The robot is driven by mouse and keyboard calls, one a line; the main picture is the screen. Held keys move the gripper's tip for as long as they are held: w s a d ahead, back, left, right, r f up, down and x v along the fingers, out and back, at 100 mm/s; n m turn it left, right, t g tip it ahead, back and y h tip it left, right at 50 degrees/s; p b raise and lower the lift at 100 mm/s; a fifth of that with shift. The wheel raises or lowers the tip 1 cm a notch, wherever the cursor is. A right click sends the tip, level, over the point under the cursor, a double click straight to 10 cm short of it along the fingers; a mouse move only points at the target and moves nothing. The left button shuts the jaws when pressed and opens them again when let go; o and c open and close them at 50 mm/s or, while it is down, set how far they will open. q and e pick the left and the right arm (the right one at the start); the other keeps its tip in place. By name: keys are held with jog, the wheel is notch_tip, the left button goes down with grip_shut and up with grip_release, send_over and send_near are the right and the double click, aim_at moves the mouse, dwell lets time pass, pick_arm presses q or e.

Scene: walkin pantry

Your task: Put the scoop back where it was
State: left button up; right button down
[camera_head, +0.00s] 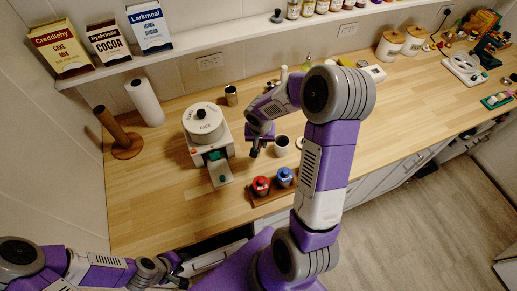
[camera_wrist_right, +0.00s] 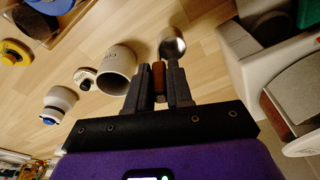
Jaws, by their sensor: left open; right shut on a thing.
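My right gripper (camera_head: 255,150) is over the counter, between the rice dispenser (camera_head: 203,122) and a small cup with a dark inside (camera_head: 281,145). In the right wrist view the gripper (camera_wrist_right: 160,82) is shut on the reddish-brown handle of the scoop (camera_wrist_right: 172,46); its round metal bowl sticks out past the fingertips. The cup, pale outside (camera_wrist_right: 116,68), stands beside the fingers in that view, apart from the scoop. The scoop cannot be made out in the head view. My left gripper (camera_head: 178,268) is open and low, near the counter's front edge.
A red-topped jar (camera_head: 261,185) and a blue-topped jar (camera_head: 285,177) stand on a small board at the front. A metal tin (camera_head: 231,96) is behind. A paper towel roll (camera_head: 146,102) and a wooden holder (camera_head: 120,135) stand left. The front-left counter is clear.

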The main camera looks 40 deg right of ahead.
aim_at(260, 147)
jog(key=f, duration=0.3)
jog(key=shift+s+f, duration=0.1)
jog(key=shift+s, duration=0.15)
jog(key=shift+w+f, duration=0.2)
jog(key=shift+f, duration=0.15)
jog(key=shift+r, duration=0.1)
jog(key=shift+f+b, duration=0.25)
jog(key=shift+b, duration=0.3)
jog(key=c, duration=1)
grip_release()
jog(key=shift+r, duration=0.1)
jog(key=shift+r, duration=0.1)
